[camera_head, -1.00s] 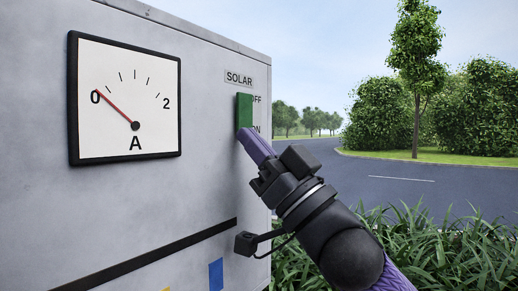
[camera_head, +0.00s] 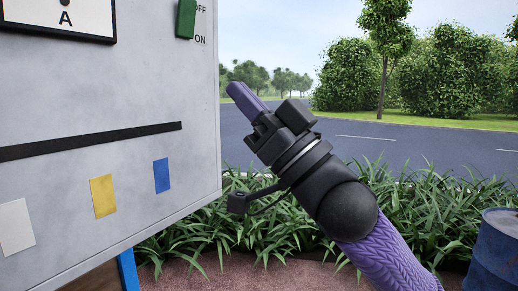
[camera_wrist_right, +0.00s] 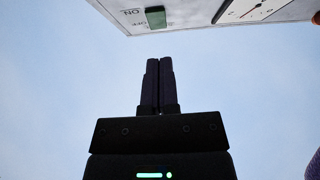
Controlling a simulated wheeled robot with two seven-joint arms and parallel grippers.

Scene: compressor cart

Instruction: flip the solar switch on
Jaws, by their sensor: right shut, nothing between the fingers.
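The solar switch is a green block (camera_head: 186,18) on the grey panel (camera_head: 110,85) at the top left of the head view, cut by the top edge. The OFF and ON labels (camera_head: 199,39) are beside it. I cannot tell its setting surely. It also shows at the top of the right wrist view (camera_wrist_right: 155,17), beyond my fingers. My right gripper (camera_head: 232,88) is shut and empty, its purple fingers apart from the panel, below and right of the switch. It also shows in the right wrist view (camera_wrist_right: 159,62). My left gripper is out of view.
An ammeter (camera_head: 62,28) is partly cut off at the top left. White, yellow (camera_head: 103,196) and blue patches and a black stripe are on the panel. A blue barrel (camera_head: 495,252) stands at lower right, with grass behind my arm. Open air lies around the gripper.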

